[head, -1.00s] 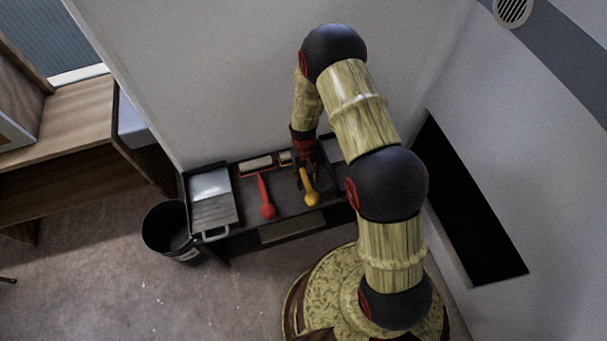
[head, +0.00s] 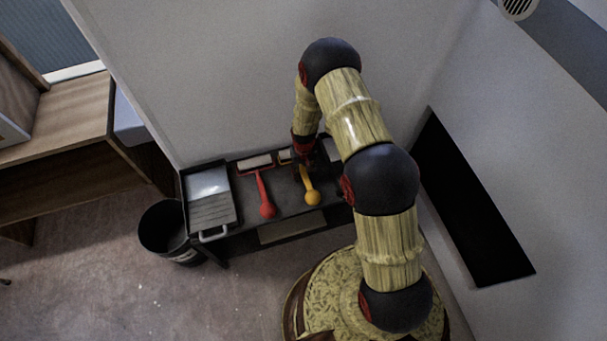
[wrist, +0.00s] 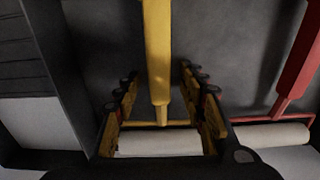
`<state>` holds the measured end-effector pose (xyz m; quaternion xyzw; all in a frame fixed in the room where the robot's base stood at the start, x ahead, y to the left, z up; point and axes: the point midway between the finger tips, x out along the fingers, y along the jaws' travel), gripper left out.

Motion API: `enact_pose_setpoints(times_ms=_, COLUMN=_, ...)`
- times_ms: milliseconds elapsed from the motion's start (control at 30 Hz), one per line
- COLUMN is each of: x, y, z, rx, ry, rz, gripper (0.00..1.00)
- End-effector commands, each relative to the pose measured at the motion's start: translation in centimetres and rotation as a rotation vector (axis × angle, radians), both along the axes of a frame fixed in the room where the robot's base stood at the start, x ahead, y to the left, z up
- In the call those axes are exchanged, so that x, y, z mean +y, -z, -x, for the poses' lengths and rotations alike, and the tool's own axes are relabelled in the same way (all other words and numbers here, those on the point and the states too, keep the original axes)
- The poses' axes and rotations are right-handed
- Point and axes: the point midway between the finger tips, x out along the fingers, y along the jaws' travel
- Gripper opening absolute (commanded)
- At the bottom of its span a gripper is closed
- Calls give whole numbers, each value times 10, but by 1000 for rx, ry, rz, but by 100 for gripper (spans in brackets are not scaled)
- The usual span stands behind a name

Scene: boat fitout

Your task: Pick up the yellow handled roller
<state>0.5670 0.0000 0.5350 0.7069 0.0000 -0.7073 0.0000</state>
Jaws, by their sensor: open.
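The yellow handled roller (head: 311,196) lies on the dark shelf of the cart, its yellow knob toward the front edge and its roller end toward the wall. In the wrist view its yellow handle (wrist: 157,55) runs down the middle, and its pale roller sleeve (wrist: 160,142) shows low between the fingers. My gripper (wrist: 157,82) is open, with one finger on each side of the handle and a visible gap on both sides. In the head view my gripper (head: 305,162) is over the roller end and partly hides it.
A red handled roller (head: 264,196) lies to the left, close by. A paint tray (head: 209,205) sits at the left end of the cart shelf (head: 240,212). A black bucket (head: 165,229) stands on the floor. The wall is close behind the cart.

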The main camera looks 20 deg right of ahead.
Motion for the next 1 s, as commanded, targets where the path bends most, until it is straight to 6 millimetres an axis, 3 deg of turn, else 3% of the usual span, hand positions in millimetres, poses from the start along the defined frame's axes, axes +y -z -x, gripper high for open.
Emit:
enact_pose_setpoints(times_ms=200, x=0, y=-1, z=-1, rx=-1, ry=0, rz=0, gripper=40)
enact_pose_setpoints(times_ms=900, x=0, y=-1, z=0, rx=0, ry=0, rz=0, gripper=0)
enact_pose_setpoints(times_ms=1000, x=0, y=-1, z=0, rx=0, ry=0, rz=0, gripper=0)
